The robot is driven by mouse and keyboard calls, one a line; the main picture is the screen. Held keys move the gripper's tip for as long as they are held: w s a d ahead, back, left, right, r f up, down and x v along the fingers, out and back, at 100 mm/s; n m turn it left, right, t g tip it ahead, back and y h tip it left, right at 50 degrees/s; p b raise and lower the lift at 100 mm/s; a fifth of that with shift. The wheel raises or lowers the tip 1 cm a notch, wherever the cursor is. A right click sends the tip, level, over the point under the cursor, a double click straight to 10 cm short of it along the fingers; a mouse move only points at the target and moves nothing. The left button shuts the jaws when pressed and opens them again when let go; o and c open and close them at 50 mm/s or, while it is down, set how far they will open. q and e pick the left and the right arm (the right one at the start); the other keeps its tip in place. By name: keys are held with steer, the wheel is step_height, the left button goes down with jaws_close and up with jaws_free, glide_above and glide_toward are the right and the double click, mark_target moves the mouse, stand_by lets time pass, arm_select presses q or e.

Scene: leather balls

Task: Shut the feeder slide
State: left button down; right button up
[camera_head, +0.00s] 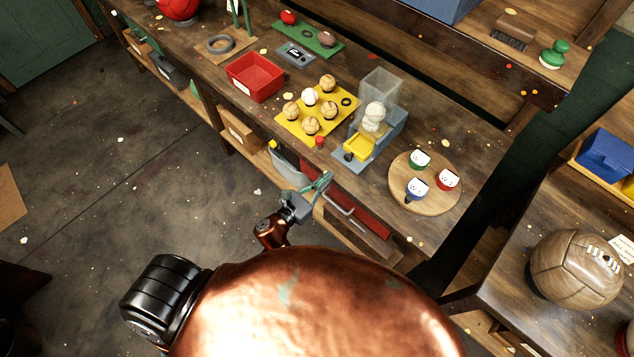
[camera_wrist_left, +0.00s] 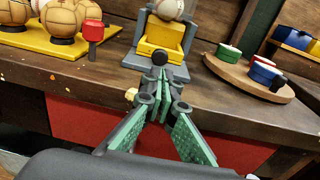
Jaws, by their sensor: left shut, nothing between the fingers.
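The feeder (camera_head: 388,130) stands at the bench's front edge, a blue-grey base with a clear hopper (camera_head: 380,84) holding pale balls (camera_head: 374,111). Its yellow slide (camera_head: 359,146) sticks out at the front, with a black knob (camera_head: 348,157) before it. In the left wrist view the slide (camera_wrist_left: 162,40) and knob (camera_wrist_left: 160,57) are straight ahead. My left gripper (camera_head: 327,177) is shut and empty, in front of the bench edge. Its fingertips (camera_wrist_left: 158,76) appear just below the knob in the wrist view; whether they touch it I cannot tell. My right gripper is not in view.
A yellow ball tray (camera_head: 284,124) and a red knob (camera_head: 320,141) lie left of the feeder. A round wooden board (camera_head: 431,199) with three cups stands right. A red box (camera_head: 255,76) is farther left. A red drawer front (camera_head: 372,217) is below the bench top.

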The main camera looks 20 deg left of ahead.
mark_target(346, 159)
arm_select(q)
steer(key=x, duration=0.7)
steer(key=shift+w+d+p, duration=0.1)
steer(key=shift+w+p, duration=0.25)
